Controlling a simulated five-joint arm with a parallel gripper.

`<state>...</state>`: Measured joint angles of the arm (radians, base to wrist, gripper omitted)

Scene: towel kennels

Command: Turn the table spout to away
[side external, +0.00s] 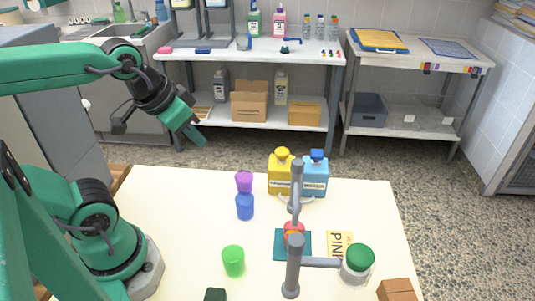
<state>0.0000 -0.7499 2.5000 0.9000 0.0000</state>
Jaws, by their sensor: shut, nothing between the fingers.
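The grey table spout stands at the front right of the cream table, with an upright post (292,268). A grey pipe (296,188) shows above and behind the post, ending in front of the two pump bottles. I cannot tell exactly how the pipe joins the post. A thin grey bar (322,262) runs right from the post to a round grey piece with a green top (358,257). My gripper (198,137) is green, shut and empty. It hangs in the air at the upper left, well apart from the spout.
A red round object (293,229) sits on a teal square (277,245), partly hidden by the spout. Yellow (280,176) and blue (315,178) bottles stand behind. Purple-and-blue cups (245,205), a green cup (233,261), a lettered card (340,242) and a brown block (397,289) stand around.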

